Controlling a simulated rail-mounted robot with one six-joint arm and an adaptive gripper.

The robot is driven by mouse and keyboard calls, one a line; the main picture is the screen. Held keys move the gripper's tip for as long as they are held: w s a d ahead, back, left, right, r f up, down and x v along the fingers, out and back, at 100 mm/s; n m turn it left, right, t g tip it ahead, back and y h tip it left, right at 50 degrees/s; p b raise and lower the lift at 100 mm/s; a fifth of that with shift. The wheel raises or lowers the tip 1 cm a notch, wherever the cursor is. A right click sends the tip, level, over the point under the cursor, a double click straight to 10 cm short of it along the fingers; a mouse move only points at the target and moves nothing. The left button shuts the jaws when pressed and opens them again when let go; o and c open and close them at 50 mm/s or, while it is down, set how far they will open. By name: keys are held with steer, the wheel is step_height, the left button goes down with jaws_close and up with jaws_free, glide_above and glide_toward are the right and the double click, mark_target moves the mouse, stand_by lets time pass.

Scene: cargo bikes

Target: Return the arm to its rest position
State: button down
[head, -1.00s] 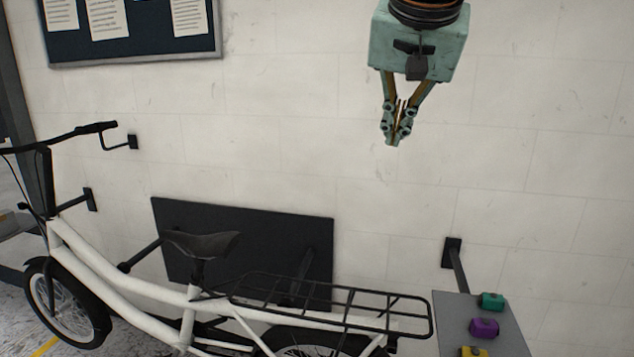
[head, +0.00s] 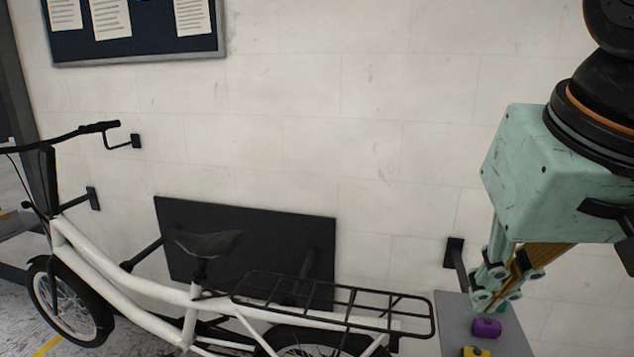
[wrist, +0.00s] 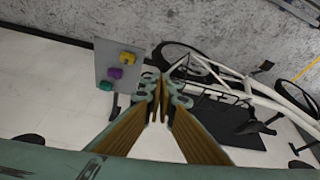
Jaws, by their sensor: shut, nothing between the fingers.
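My gripper (head: 497,299) is at the right of the head view, pointing down, in front of the grey shelf in the picture. Its fingers are shut and hold nothing. In the wrist view my gripper (wrist: 163,84) shows with its fingertips together and empty. In that view the shelf lies up and to the left of the fingertips, and the bike lies to the right.
A white cargo bike (head: 150,292) with a black rear rack (head: 335,303) stands along the wall. A grey shelf (head: 455,325) holds purple (head: 486,327) and yellow (head: 476,351) blocks; a teal block (wrist: 106,85) shows in the wrist view. The upper middle wall is clear.

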steer(key=s+f+n, duration=0.1)
steer(key=s+f, duration=0.4)
steer(key=s, duration=0.3)
steer(key=shift+s+f+g, duration=0.15)
steer(key=shift+s+g, duration=0.05)
steer(key=shift+g, duration=0.2)
steer(key=shift+a, duration=0.1)
